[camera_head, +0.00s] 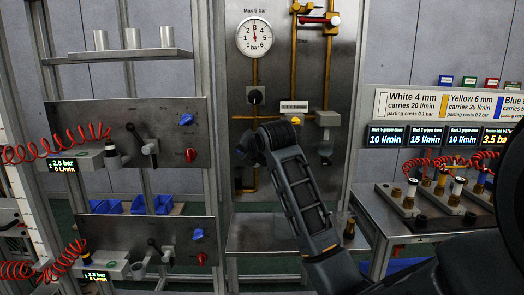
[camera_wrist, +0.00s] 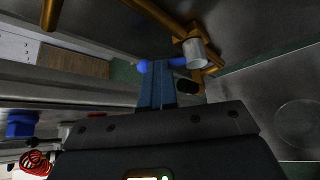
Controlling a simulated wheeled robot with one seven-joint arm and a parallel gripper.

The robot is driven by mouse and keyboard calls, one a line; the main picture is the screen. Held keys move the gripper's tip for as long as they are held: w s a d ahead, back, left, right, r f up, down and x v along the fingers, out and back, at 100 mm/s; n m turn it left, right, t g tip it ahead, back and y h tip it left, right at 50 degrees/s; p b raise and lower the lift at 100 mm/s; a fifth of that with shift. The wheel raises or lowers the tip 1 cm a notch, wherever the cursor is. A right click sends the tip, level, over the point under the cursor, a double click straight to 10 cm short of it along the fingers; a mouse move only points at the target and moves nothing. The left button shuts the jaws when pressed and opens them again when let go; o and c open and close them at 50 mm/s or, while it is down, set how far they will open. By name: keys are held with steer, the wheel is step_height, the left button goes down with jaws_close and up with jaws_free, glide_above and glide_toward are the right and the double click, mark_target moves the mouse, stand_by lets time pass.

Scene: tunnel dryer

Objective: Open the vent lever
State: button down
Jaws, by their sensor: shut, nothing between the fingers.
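In the wrist view a blue lever (camera_wrist: 178,62) sticks out sideways beside a silver cylinder (camera_wrist: 195,52) on brass-coloured pipework. It looks like the vent lever, though no label shows on it. My gripper (camera_wrist: 156,64) is shut and empty, its two bluish fingers side by side with their tips at the lever. I cannot tell whether they touch it.
The steel panel carries yellow pipes (camera_head: 328,75), a pressure gauge (camera_head: 255,37) and a red-handled valve (camera_head: 313,20). Side panels (camera_head: 150,170) with red coiled hoses stand at left. A bench (camera_head: 377,207) with several fittings stands at right. A low metal surface (camera_head: 255,233) lies below the panel.

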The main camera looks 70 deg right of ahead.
steer(key=shift+w+a+f, duration=0.3)
steer(key=shift+w+f, duration=0.3)
steer(key=shift+w, duration=0.1)
steer(key=shift+s, duration=0.1)
steer(key=shift+s+d+f, duration=0.35)
steer(key=shift+s, duration=0.3)
steer(key=shift+s+a, duration=0.1)
steer(key=v, duration=0.7)
steer(key=shift+a+r+b, duration=0.2)
steer(key=shift+a+b, duration=0.05)
steer(key=shift+b, duration=0.15)
